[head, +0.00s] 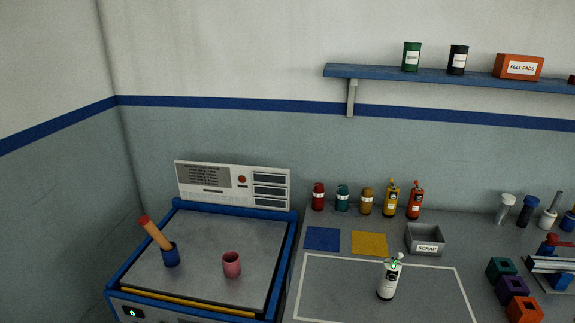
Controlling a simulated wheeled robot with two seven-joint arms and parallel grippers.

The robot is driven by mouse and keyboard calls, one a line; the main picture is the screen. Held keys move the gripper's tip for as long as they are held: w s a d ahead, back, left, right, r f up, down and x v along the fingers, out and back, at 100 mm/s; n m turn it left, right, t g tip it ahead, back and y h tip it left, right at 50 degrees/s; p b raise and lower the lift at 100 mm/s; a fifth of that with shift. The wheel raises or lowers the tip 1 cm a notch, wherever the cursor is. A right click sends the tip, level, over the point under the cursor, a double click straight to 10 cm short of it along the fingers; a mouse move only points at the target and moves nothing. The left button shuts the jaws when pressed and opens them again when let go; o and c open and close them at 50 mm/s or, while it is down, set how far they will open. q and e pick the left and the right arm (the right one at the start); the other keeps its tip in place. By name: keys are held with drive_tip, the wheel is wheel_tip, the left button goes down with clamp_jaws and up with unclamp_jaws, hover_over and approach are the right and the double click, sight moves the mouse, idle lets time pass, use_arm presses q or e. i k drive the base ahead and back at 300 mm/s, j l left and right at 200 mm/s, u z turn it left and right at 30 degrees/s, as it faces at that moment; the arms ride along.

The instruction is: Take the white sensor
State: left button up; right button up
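Neither of my grippers shows in the head view. I cannot tell for sure which thing is the white sensor. Nothing is holding any of these.
A blue-framed platform (206,245) at left bears a blue cup (171,255) with a tan stick and a pink cup (232,265). Several coloured bottles (366,201) line the wall. A scrap tray (426,240), coloured blocks (510,286) and a blue-edged shelf (440,76) also show.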

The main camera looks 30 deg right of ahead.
sight(386, 292)
drive_tip(key=z, duration=1.55)
drive_tip(key=j+z, duration=0.25)
drive_tip(key=j, duration=0.5)
drive_tip(key=i+j+z, duration=0.2)
drive_tip(key=j, duration=0.55)
drive_tip(key=k+j+z, duration=0.25)
drive_tip(key=j, duration=0.5)
drive_tip(key=j+z, duration=0.2)
drive_tip(key=j, duration=0.55)
